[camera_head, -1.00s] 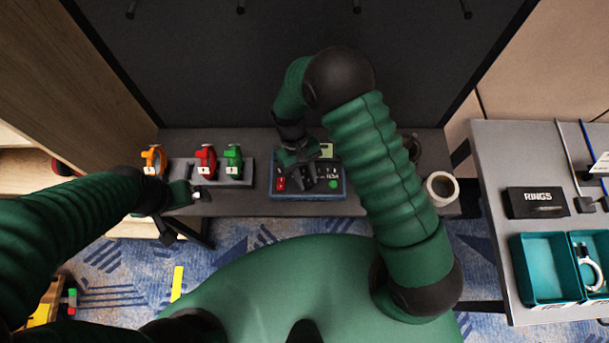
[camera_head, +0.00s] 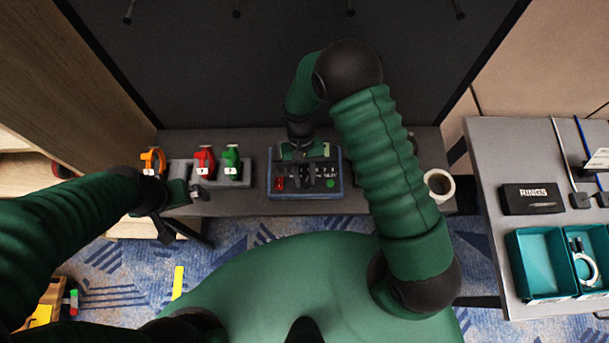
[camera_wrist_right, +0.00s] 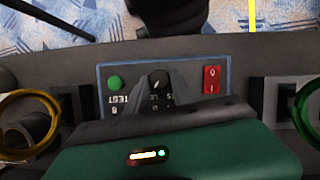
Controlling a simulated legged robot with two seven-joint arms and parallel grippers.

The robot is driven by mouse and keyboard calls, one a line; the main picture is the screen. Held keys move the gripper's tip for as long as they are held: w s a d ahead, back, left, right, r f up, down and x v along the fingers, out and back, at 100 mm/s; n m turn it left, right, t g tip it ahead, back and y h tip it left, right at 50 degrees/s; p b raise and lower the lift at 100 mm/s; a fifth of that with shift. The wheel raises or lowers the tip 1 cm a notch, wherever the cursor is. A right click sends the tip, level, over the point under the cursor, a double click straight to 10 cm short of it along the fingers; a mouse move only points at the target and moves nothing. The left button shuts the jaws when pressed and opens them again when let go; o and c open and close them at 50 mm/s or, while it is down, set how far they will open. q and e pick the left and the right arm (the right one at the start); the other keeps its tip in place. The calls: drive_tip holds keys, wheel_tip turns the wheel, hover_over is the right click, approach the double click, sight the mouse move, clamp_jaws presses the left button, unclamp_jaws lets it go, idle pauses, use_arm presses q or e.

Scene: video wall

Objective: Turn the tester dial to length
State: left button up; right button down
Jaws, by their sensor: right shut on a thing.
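The tester (camera_head: 275,163) is a blue-framed box on the grey bench, with a red switch, a green button and a greenish screen. Its dial (camera_wrist_right: 159,79) is a black knob with a light pointer mark in the right wrist view, between the red switch (camera_wrist_right: 211,79) and the green button (camera_wrist_right: 115,83). My right gripper (camera_head: 304,177) is over the tester's middle, its dark fingers shut on the dial. The fingers hide part of the dial's markings, so its setting is unreadable. My left gripper (camera_head: 196,191) is at the bench's left front, beside the rack; its jaws are unclear.
A rack (camera_head: 180,172) left of the tester holds orange, red (camera_head: 205,160) and green (camera_head: 232,159) ring-like items. A white tape roll (camera_head: 439,185) stands to the right. A side table holds a black RINGS box (camera_head: 531,199) and teal bins (camera_head: 540,292).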

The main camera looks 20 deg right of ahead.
drive_tip(key=shift+s+f, duration=0.15)
drive_tip(key=shift+s, duration=0.2)
drive_tip(key=c, duration=1.1)
unclamp_jaws()
drive_tip(key=shift+w, duration=0.1)
drive_tip(key=shift+w, duration=0.1)
drive_tip(key=shift+w+r, duration=0.2)
drive_tip(key=shift+r, duration=0.25)
drive_tip(key=v, duration=1.6)
drive_tip(key=shift+s+a+b, duration=0.1)
drive_tip(key=shift+b, duration=0.3)
